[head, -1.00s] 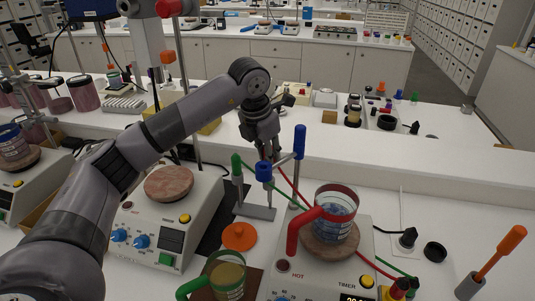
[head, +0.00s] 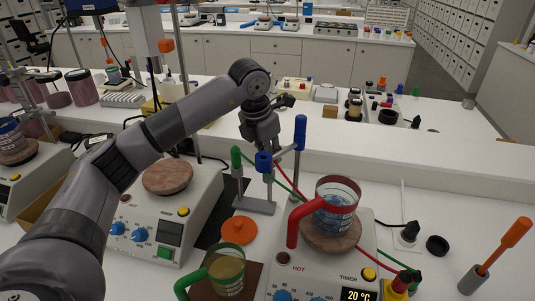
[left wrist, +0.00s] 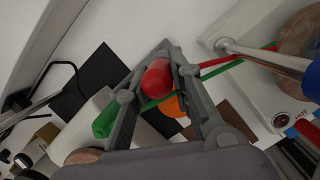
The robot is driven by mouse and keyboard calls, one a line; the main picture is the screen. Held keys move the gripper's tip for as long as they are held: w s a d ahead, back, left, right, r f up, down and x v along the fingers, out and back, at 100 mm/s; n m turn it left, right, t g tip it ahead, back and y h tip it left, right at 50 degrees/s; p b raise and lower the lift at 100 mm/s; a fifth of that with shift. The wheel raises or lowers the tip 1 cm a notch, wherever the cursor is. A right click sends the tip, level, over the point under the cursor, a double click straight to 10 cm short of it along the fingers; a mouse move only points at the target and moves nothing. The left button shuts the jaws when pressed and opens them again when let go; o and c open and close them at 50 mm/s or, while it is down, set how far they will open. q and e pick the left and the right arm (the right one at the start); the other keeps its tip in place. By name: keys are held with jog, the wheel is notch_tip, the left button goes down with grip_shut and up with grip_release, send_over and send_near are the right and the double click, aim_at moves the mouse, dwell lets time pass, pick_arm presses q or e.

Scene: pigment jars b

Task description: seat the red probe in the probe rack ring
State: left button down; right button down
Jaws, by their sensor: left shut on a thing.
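My left gripper (head: 267,160) points down over the probe rack, shut on the red probe. In the left wrist view the red probe's rounded red handle (left wrist: 157,78) sits between the two fingers (left wrist: 165,85). In the head view the handle is hidden by the gripper and the blue part in front. The probe rack shows its grey base plate (head: 255,205) below, with a green handle (head: 236,159) to the left and blue parts (head: 263,162) near the gripper. The ring is hidden, so I cannot tell whether the probe is in it. My right gripper is not in view.
A hotplate with a red-handled beaker (head: 337,205) stands right of the rack. Another hotplate with a bare round top (head: 167,177) stands left. Red and green leads run toward the right hotplate. An orange lid (head: 239,230) and a green-handled beaker (head: 226,272) are in front.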

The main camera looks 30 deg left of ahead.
pick_arm(q)
jog(key=shift+f+b, duration=0.65)
jog(key=shift+f, duration=0.35)
jog(key=c, duration=1.3)
grip_release()
jog(key=shift+r, duration=0.1)
jog(key=shift+c, duration=0.2)
jog(key=v, duration=1.2)
